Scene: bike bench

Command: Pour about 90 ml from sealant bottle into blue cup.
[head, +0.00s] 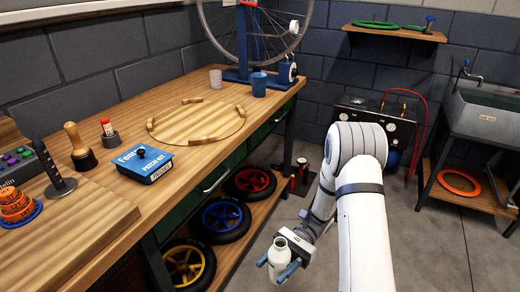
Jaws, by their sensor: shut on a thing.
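A white sealant bottle (279,257) with a narrower neck shows low in the head view, in front of the bench. My gripper (281,266) is shut on the bottle, one blue finger on each side of it. The bottle looks about upright and is held in the open, away from the bench top. Its lower part is partly hidden by the fingers, and its contents cannot be seen. The blue cup (259,85) stands upright on the far end of the bench, well away from my gripper. The inside of the cup is too small to make out.
A pale cup (215,80) stands left of the blue cup, near the wheel stand (238,55). A round wooden tray (197,121) with raised rim pieces lies mid-bench. A blue patch kit box (145,163) sits near the bench edge. Wheels (222,218) lie on the shelf below.

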